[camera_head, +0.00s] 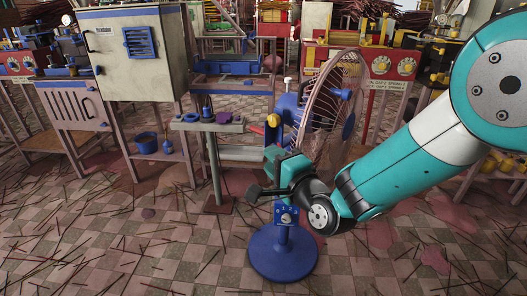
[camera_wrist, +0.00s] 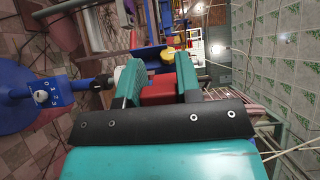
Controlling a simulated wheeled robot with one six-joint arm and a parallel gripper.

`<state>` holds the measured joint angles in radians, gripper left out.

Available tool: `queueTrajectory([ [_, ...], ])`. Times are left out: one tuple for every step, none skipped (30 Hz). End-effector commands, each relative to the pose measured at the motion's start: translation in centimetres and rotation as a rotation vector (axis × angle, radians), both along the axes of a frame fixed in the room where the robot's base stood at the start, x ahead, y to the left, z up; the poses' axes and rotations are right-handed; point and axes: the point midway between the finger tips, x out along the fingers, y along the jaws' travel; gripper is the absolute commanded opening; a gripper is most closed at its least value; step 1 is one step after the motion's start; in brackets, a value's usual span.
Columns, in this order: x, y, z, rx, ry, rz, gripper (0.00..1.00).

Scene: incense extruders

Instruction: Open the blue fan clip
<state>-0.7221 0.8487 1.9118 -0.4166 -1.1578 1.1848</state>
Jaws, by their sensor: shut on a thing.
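The blue fan stands on a round blue base (camera_head: 283,257). A numbered panel (camera_head: 286,215) is on its post and its pinkish wire cage (camera_head: 340,75) faces right. A yellow knob (camera_head: 273,121) is on its back. My gripper (camera_head: 272,158) is at the post, below the yellow knob. In the wrist view, the teal fingers of my gripper (camera_wrist: 158,78) are on both sides of a red piece (camera_wrist: 158,92), closed on it. The yellow knob (camera_wrist: 168,54) and a blue part lie just beyond. I cannot make out the clip clearly; the fingers hide part of this area.
A small stand (camera_head: 207,125) with little items is left of the fan. Sticks litter the checkered floor. The floor in front is otherwise open.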

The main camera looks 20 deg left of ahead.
Motion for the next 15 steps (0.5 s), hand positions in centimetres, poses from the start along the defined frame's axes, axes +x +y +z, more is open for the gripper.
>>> queueTrajectory([
  [0.08, -0.12, 0.21, 0.001, -0.001, -0.006, 0.0],
  [0.15, -0.21, 0.18, 0.001, -0.001, -0.01, 0.0],
  [0.22, -0.31, 0.14, 0.0, -0.001, -0.013, 0.0],
  [0.26, -0.36, 0.12, 0.0, -0.001, -0.015, 0.0],
  [0.28, -0.4, 0.1, 0.001, -0.002, -0.017, 0.0],
  [0.31, -0.44, 0.07, 0.001, -0.002, -0.018, 0.0],
  [0.32, -0.46, 0.05, 0.001, -0.002, -0.018, 0.0],
  [0.34, -0.47, 0.04, 0.002, -0.001, -0.019, 0.0],
  [0.34, -0.48, 0.03, 0.002, -0.001, -0.019, 0.0],
  [0.36, -0.5, 0.02, 0.002, -0.001, -0.019, 0.0],
  [0.35, -0.51, 0.02, 0.002, -0.001, -0.019, 0.0],
  [0.36, -0.51, 0.02, 0.002, -0.001, -0.019, 0.0],
  [0.36, -0.52, 0.02, 0.002, -0.001, -0.019, 0.0],
  [0.37, -0.53, 0.02, 0.002, -0.001, -0.019, 0.0],
  [0.37, -0.54, 0.02, 0.002, -0.001, -0.019, 0.34],
])
